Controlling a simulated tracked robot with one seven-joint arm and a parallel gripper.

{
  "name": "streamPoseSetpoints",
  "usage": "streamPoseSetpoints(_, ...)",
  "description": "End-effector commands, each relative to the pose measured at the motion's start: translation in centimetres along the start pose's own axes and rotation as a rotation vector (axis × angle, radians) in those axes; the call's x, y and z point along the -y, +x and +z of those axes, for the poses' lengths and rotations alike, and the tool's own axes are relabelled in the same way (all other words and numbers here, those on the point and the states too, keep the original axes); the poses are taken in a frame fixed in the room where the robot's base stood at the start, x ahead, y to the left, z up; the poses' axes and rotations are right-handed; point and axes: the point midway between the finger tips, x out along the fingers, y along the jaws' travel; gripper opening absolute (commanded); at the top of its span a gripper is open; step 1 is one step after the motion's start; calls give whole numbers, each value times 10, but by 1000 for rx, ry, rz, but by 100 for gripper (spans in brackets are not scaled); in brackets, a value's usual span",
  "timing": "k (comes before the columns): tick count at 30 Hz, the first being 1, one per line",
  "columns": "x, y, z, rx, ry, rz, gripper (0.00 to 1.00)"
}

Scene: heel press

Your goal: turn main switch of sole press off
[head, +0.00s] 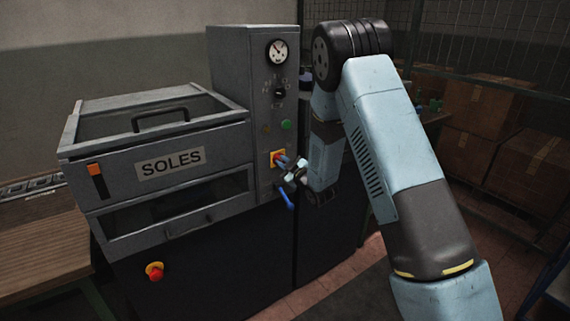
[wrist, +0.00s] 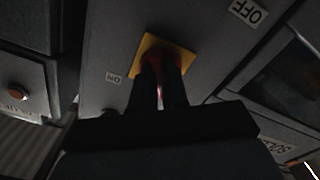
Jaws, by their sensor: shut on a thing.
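The sole press (head: 170,158) is a grey machine marked SOLES, with a tall control column at its right. The main switch is a red handle on a yellow plate (head: 275,154), low on the column. My gripper (head: 284,162) reaches it from the right. In the wrist view the yellow plate (wrist: 149,43) sits tilted in the picture, and my gripper (wrist: 162,68) is shut on the red handle (wrist: 159,59). The fingers hide much of the handle, so its exact angle is hard to tell. An OFF label (wrist: 250,11) and an ON label (wrist: 113,78) flank the plate.
Above the switch are a gauge (head: 277,51), a black knob (head: 279,93) and a green button (head: 286,125). A blue lever (head: 285,199) is just below my gripper. A red emergency stop (head: 155,273) is on the lower front. Boxes (head: 484,108) stand behind mesh at right.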

Motion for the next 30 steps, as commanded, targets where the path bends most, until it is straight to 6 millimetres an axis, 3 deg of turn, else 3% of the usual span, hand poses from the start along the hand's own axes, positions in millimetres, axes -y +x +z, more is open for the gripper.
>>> streamPoseSetpoints(11, -2, 0, 2, 5, -155, 4, 0)
streamPoseSetpoints(27, -2, 0, 2, 5, -178, 3, 0)
streamPoseSetpoints(28, -2, 0, 2, 5, -178, 3, 16)
streamPoseSetpoints(30, -2, 0, 2, 5, -178, 3, 22)
